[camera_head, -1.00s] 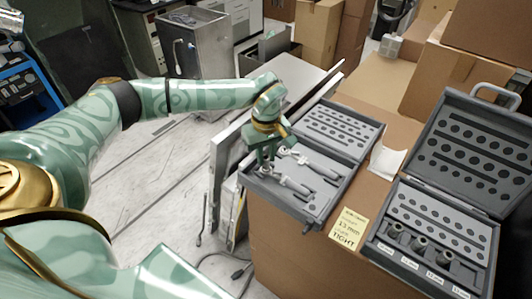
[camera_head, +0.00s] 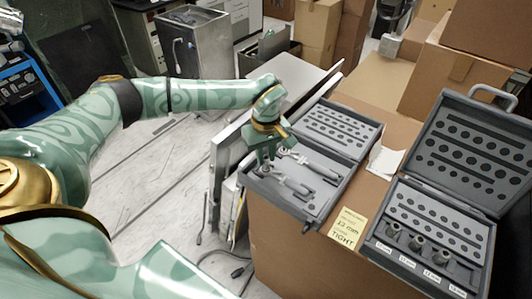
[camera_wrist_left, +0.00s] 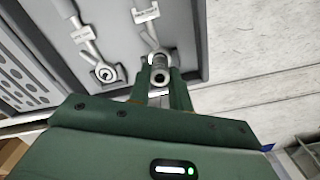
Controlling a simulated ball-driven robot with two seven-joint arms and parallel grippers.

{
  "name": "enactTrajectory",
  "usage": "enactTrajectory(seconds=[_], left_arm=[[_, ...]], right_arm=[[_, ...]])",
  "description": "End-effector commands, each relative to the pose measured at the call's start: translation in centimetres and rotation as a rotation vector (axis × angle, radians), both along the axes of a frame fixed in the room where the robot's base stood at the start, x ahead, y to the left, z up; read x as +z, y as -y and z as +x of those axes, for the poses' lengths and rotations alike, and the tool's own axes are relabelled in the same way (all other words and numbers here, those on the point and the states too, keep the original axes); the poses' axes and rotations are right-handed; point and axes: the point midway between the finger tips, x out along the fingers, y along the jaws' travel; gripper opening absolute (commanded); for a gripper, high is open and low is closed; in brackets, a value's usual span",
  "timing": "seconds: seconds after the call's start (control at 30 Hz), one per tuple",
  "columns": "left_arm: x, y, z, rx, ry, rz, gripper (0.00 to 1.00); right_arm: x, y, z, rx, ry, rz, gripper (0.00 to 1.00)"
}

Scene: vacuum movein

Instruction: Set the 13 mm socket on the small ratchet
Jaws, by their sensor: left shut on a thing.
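My left gripper (camera_head: 266,160) points down at the head end of the nearer ratchet (camera_head: 296,185) in the open grey tool case (camera_head: 318,222). In the left wrist view its fingers (camera_wrist_left: 158,86) are shut on a small metal socket (camera_wrist_left: 160,70), seen nearly end-on. The socket overlaps the head of that ratchet, which is mostly hidden; I cannot tell whether they touch or are joined. The other ratchet (camera_wrist_left: 104,72) lies beside it with its round head clear. The ratchets' tags are too blurred to read. My right gripper is out of view.
A second open case (camera_head: 388,262) on the right holds several labelled places and sockets (camera_head: 416,243). A yellow note (camera_head: 347,229) reading 13 mm and TIGHT lies on the cardboard surface between the cases. A crumpled white paper (camera_head: 386,161) lies behind it.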

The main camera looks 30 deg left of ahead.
Motion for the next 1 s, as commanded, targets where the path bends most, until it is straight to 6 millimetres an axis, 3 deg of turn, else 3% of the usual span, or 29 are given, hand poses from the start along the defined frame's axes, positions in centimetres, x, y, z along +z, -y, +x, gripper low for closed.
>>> enactTrajectory(seconds=[0.87,0.9,1.0], left_arm=[[-1.3,0.0,0.0,0.0,0.0,0.0,0.0],[-1.3,0.0,0.0,0.0,0.0,0.0,0.26],[-1.2,0.0,0.0,0.0,0.0,0.0,0.29]], right_arm=[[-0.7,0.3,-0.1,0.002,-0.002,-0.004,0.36],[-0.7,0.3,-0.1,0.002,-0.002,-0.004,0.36],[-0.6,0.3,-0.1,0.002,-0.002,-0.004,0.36]])
